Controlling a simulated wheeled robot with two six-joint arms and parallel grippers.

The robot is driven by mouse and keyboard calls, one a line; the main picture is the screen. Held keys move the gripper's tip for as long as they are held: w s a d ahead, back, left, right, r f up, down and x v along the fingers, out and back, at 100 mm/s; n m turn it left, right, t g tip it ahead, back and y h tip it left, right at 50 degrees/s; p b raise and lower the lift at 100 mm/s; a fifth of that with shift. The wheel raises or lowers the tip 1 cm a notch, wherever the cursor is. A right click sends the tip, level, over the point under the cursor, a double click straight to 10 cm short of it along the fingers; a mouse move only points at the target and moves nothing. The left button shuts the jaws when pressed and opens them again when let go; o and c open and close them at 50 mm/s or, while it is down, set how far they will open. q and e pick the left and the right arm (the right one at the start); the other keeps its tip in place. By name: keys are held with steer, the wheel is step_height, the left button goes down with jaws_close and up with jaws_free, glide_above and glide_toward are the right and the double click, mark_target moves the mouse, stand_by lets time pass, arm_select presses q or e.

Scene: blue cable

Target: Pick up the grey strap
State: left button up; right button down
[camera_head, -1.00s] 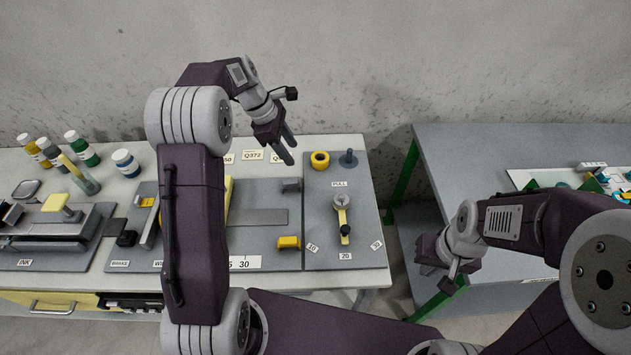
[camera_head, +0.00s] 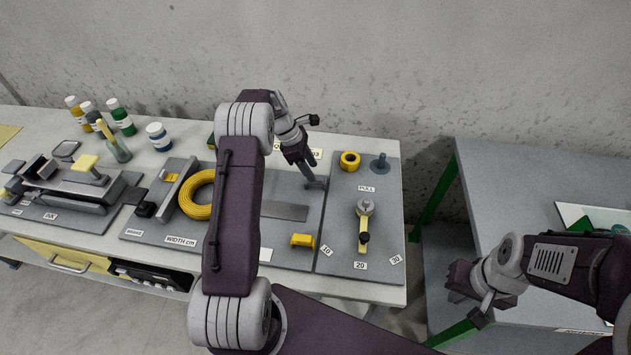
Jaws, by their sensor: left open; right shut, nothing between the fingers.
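A flat dark-grey strip (camera_head: 285,211), which looks like the grey strap, lies on the grey board of the left workbench. Its left end is hidden behind my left arm. My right gripper (camera_head: 458,291) is shut and empty, off the right side of this bench and well away from the strip.
A yellow coil (camera_head: 195,196) is partly behind my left arm. A board with a yellow lever (camera_head: 363,232) is to the right. Several bottles (camera_head: 119,118) stand at the back left. A second table (camera_head: 510,185) is at right.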

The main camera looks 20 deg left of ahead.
arm_select(q)
steer(key=x, duration=0.5)
steer(key=shift+s+a+f, duration=0.1)
steer(key=shift+a+f, duration=0.05)
jaws_close()
steer(key=r, duration=0.2)
steer(key=d+r, duration=0.1)
steer(key=r, duration=0.1)
steer(key=shift+s+r, duration=0.25)
steer(key=shift+r, duration=0.15)
steer(key=s+d+r, duration=0.5)
steer(key=d+r, duration=0.1)
steer(key=d, duration=0.3)
steer(key=shift+s, duration=0.2)
